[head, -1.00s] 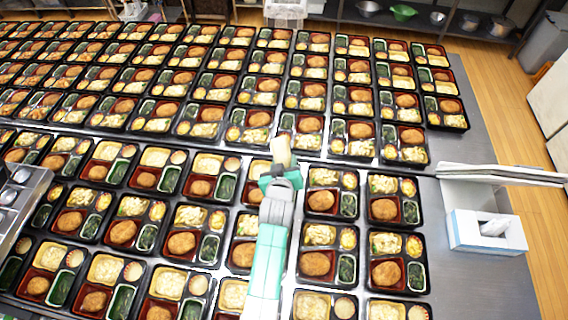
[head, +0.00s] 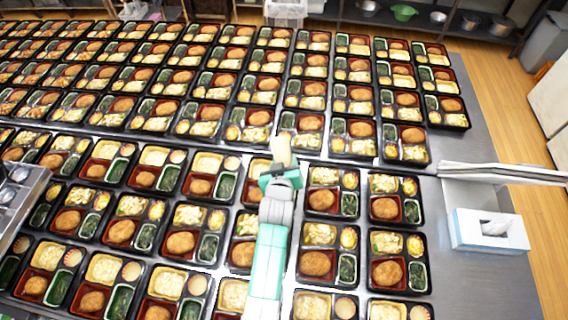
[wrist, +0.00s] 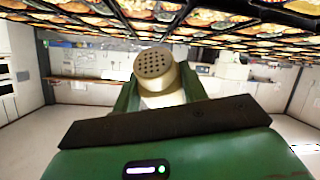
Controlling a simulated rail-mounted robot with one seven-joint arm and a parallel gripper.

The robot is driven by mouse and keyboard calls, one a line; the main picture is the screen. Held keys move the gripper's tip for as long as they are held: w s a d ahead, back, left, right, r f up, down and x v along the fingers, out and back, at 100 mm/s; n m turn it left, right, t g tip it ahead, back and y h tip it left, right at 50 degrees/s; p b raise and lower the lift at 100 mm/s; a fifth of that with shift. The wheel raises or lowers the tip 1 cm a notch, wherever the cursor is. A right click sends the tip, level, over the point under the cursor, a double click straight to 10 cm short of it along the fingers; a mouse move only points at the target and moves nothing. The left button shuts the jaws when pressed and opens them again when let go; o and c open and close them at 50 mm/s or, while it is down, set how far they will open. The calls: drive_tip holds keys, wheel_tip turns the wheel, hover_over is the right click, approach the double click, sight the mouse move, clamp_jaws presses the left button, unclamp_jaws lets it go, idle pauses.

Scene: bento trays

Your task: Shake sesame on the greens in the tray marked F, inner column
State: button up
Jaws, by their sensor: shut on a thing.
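My gripper (head: 279,172) is shut on a cream shaker (head: 280,151) above the trays, near the gap between the far and near tray groups. In the wrist view the shaker's round perforated cap (wrist: 154,64) shows between my green fingers (wrist: 160,98). The cap's holes face the camera. Black bento trays hold dark greens in one compartment, such as the greens (head: 348,204) just right of my arm. No letter mark is legible, so I cannot tell which tray is F. My arm hides part of the trays beneath it.
Trays fill most of the steel table (head: 465,285) in close rows. A tissue box (head: 490,232) and a flat white-grey panel (head: 500,173) stand at the right. A metal container (head: 18,200) is at the left edge. Bare table shows at the right.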

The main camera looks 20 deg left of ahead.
wheel_tip(320, 180, down, 3)
drive_tip(key=b, duration=0.3)
drive_tip(key=shift+f+b, duration=0.1)
drive_tip(key=shift+b, duration=0.2)
drive_tip(key=shift+r+p, duration=1.4)
drive_tip(key=shift+r, duration=0.35)
drive_tip(key=shift+f, duration=0.1)
wheel_tip(320, 180, down, 4)
drive_tip(key=b, duration=0.4)
drive_tip(key=shift+r+p, duration=0.35)
drive_tip(key=shift+p, duration=0.05)
drive_tip(key=shift+r, duration=0.1)
drive_tip(key=shift+r+p, duration=1.35)
drive_tip(key=shift+r, duration=0.3)
